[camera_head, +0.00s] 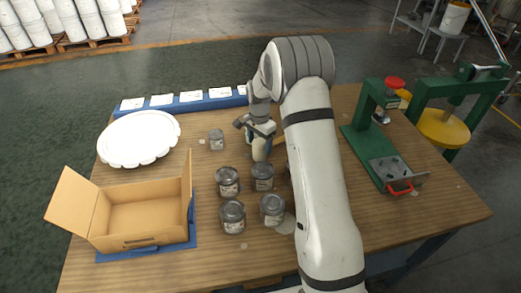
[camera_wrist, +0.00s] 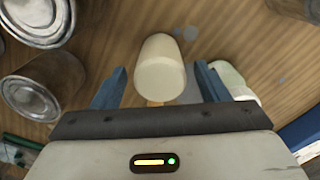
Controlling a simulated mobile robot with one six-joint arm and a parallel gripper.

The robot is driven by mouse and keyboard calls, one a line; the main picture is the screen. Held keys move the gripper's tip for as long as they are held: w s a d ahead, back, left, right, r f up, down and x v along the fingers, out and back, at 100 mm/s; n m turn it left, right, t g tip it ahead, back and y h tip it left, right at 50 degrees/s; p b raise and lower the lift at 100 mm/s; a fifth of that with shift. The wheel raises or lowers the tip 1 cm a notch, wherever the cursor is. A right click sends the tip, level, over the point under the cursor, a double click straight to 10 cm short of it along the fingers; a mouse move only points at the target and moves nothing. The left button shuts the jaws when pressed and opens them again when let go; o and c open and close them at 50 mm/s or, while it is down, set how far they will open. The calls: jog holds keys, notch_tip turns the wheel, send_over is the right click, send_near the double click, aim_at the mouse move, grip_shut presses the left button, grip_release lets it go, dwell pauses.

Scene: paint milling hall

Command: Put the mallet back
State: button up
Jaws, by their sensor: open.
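The mallet shows a cream, rounded head (camera_wrist: 161,70) in the wrist view, with a short bit of light wooden handle just below it, between my fingers. The rest of the handle is hidden by my gripper. In the head view the pale head (camera_head: 261,149) is on the table, just below my gripper (camera_head: 259,128). My gripper (camera_wrist: 161,72) is open in the wrist view, one blue finger on each side of the mallet, with gaps visible.
Several lidded jars (camera_head: 232,216) stand nearby, and one small jar (camera_head: 216,139) is apart. An open cardboard box (camera_head: 148,215), a white round tray (camera_head: 139,138) and a blue strip with white cards (camera_head: 190,107) are at left. A green press (camera_head: 368,150) stands at right.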

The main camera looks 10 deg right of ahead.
notch_tip(320, 180, up, 8)
jog(key=shift+f+b, duration=0.25)
jog(key=shift+b, duration=0.05)
jog(key=s+r+n+t, duration=0.1)
jog(key=s+r+n, duration=0.4)
jog(key=s+r, duration=0.9)
jog(key=s+f+n+t, duration=0.1)
jog(key=s+n, duration=0.5)
jog(key=s, duration=1.5)
jog(key=shift+d+f+t, duration=0.15)
jog(key=shift+f+t, duration=0.2)
jog(key=shift+t, duration=0.05)
jog(key=shift+s, duration=0.1)
